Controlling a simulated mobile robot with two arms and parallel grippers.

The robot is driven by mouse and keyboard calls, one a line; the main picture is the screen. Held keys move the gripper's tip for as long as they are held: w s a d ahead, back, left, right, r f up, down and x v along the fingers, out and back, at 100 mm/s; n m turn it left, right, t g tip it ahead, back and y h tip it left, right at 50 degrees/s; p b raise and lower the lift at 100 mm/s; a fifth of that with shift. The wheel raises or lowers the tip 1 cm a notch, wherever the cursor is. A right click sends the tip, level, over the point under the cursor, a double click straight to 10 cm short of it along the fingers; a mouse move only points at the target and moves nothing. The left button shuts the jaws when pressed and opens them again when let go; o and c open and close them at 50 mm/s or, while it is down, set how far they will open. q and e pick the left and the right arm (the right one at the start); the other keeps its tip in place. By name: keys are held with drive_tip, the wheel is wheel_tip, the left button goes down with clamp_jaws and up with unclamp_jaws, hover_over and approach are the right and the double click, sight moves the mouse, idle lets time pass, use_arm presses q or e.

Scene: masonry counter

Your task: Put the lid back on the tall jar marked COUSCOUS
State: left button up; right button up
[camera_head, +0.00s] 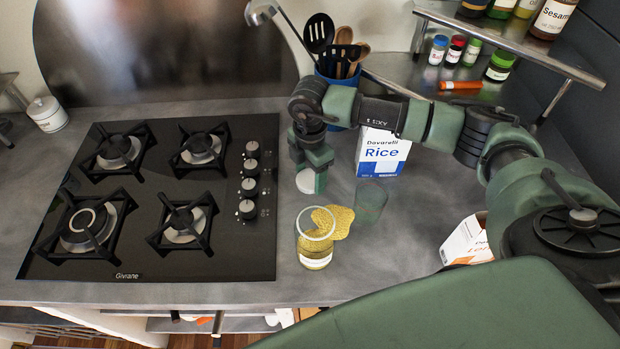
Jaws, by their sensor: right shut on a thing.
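A clear glass jar (315,248) stands open on the counter right of the hob. It holds yellow grain and has a pale label low on its front, too small to read. My right gripper (312,178) points down behind the jar, shut on a pale round lid (306,182). The lid is apart from the jar's rim in the picture; its exact height above the counter is hard to tell. My left gripper is not in view.
Yellow grain (340,219) shows beside the jar's rim, perhaps spilled. A greenish glass (371,203), a rice box (384,153) and a utensil holder (333,92) stand nearby. A white carton (466,241) is at right. The black hob (158,258) lies left.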

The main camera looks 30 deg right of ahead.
sight(310, 179)
drive_tip(key=shift+r, duration=0.55)
wheel_tip(310, 179, up, 19)
drive_tip(key=b, duration=0.4)
